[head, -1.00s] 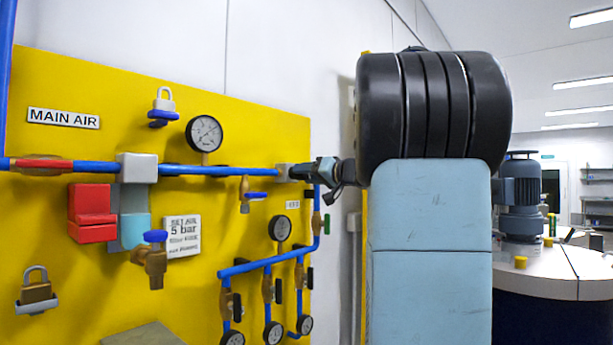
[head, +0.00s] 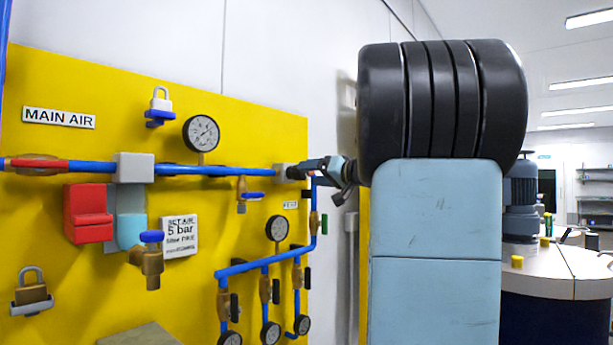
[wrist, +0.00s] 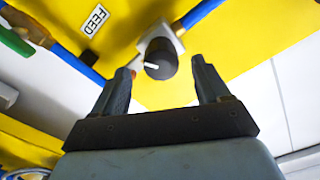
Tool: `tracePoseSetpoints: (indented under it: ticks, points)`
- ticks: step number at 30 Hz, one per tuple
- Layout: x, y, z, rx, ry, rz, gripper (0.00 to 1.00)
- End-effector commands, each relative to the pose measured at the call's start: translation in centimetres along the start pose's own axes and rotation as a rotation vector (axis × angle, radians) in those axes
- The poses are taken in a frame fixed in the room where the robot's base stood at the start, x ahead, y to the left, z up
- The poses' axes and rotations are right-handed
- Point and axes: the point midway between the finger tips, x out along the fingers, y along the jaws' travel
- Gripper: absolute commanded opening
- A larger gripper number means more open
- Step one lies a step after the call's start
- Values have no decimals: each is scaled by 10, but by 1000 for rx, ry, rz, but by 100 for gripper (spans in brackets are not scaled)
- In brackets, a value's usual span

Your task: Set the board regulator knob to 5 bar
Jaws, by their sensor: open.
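The regulator knob (wrist: 160,58) is dark and round with a white pointer line, on a light grey block on the blue pipe. In the wrist view it shows between the two fingertips of my gripper (wrist: 162,68), which is open with a gap on each side. Whether the fingers overlap the knob in depth is unclear. A white sign (head: 180,237) reads 5 bar. A round gauge (head: 201,133) sits above the pipe.
The yellow board (head: 90,75) carries blue pipes (head: 215,171), a red block (head: 88,213), a brass valve (head: 147,262), padlocks and several small gauges (head: 277,229). A FEED label (wrist: 96,20) is near the knob. A drum (head: 545,300) with a motor stands right.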

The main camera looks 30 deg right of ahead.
Motion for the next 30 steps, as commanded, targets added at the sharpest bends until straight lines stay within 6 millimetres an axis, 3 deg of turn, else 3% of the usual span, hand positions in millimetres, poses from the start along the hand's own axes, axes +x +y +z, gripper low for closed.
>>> tracePoseSetpoints:
  ticks: [9, 15, 21, 30]
  points:
    - [-64, 0, 0, 0, 1, 3, 75]
    - [-91, 0, 0, 0, 1, 1, 75]
    - [-102, 0, 1, 0, 0, 1, 75]
    - [-103, 0, 1, 0, 0, 1, 75]
